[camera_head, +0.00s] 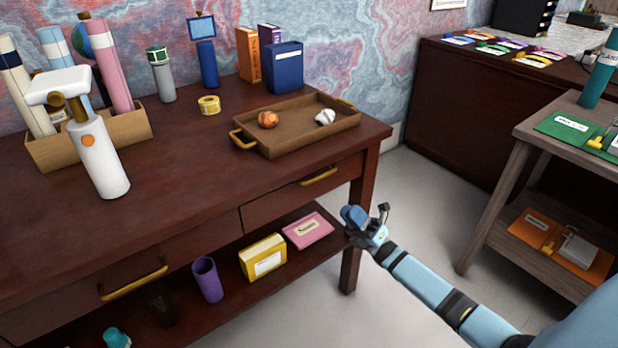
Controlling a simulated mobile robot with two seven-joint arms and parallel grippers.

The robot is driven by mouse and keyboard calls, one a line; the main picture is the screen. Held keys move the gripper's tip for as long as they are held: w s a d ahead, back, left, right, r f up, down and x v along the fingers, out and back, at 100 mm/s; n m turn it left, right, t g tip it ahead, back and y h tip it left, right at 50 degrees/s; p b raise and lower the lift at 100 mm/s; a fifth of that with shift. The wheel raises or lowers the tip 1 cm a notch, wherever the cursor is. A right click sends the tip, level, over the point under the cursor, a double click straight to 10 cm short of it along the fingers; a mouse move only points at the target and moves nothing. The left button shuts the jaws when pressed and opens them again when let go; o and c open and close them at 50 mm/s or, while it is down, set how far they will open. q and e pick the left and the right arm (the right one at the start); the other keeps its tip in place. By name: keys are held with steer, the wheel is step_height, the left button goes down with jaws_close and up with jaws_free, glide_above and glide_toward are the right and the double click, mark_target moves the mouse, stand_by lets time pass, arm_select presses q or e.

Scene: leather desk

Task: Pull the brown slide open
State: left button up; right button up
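The brown desk (190,170) has two brown drawers in its front, and both look shut. The right drawer (280,202) has a gold bar handle (319,176). The left drawer (190,249) has a longer gold handle (134,283). My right gripper (357,222) is in front of the desk's right front leg, below and to the right of the right drawer's handle and apart from it. Its fingers are small and dark here, so I cannot tell whether they are open. My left gripper is not in view.
A brown tray (290,143) with an orange ball and a white object lies on the desk. A white upright object (98,165) stands at left. The lower shelf holds a purple cup (207,280), a yellow box (263,258) and a pink box (308,231).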

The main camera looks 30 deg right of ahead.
mark_target(323, 176)
steer(key=b+x, duration=0.1)
steer(key=x, duration=1.1)
jaws_close()
